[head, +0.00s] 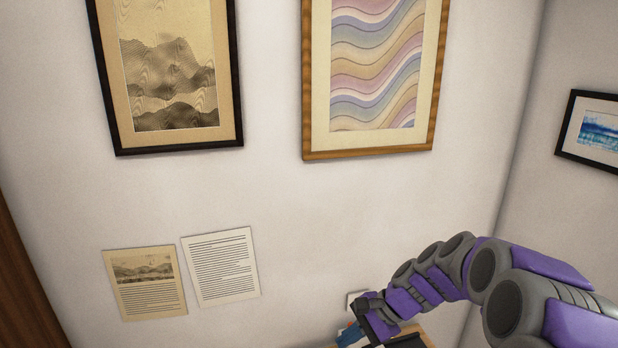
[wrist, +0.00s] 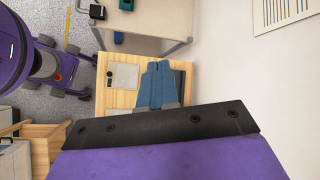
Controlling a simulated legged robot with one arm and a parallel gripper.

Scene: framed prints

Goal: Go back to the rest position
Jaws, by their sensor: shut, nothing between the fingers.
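My arm, purple and grey, reaches in from the lower right of the head view. My gripper (head: 349,334) is at its end, low in the picture and partly cut off at the bottom edge. In the wrist view the blue-grey fingers of my gripper (wrist: 157,88) lie together with nothing between them. They are over a light wooden surface (wrist: 119,99); I cannot tell how high above it.
Two large framed prints (head: 180,150) (head: 370,154) hang on the wall above two paper sheets (head: 145,283) (head: 220,265). A smaller framed print (head: 597,134) hangs on the right wall. A pale table (wrist: 145,22) stands beyond the wooden surface.

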